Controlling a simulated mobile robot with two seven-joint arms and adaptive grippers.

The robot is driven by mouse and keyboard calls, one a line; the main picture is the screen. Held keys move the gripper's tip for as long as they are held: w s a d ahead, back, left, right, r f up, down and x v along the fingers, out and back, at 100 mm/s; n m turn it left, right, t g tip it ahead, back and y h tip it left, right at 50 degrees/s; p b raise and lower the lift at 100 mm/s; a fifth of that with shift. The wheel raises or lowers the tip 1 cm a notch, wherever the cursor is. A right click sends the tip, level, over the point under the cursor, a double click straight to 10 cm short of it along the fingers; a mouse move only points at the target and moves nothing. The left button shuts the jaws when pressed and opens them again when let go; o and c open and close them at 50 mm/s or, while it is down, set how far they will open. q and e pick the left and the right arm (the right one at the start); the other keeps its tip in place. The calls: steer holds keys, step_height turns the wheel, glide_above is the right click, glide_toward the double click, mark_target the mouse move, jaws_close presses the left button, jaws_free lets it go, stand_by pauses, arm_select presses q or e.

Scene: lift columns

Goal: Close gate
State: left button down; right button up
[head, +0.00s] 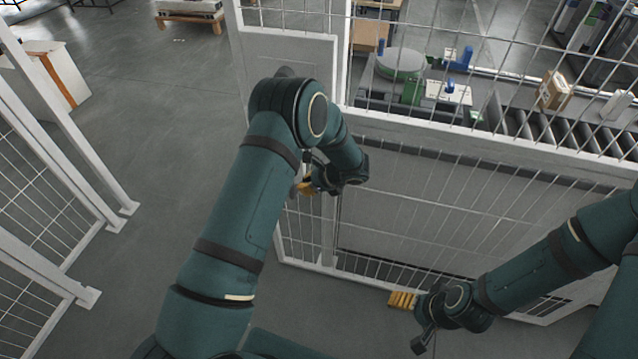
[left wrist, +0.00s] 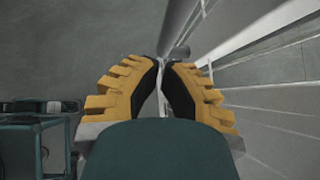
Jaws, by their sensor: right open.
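A white-framed mesh gate leaf (head: 283,45) stands upright beyond my left arm, beside a white post (head: 341,60). Its lower mesh (head: 303,235) shows below the arm, and the arm hides its middle. My left gripper (head: 304,188) is mostly hidden behind its own wrist, close to the leaf's edge. In the left wrist view its yellow fingers (left wrist: 164,65) have black pads close together, with a thin pale strip between them. Whether they grip it is unclear. A grey rounded part (left wrist: 180,52) lies just past the tips. My right gripper (head: 402,300) is open and empty, low before the fence.
A mesh fence (head: 480,150) runs right, with a roller conveyor (head: 540,125) and a cardboard box (head: 554,92) behind it. White fence frames (head: 60,150) stand at the left. Grey floor (head: 165,130) between them and my left arm is clear.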

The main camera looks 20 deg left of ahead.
arm_select(q)
steer(key=shift+w+a+r, duration=0.1)
steer(key=shift+w+a, duration=0.05)
steer(key=shift+a, duration=1.1)
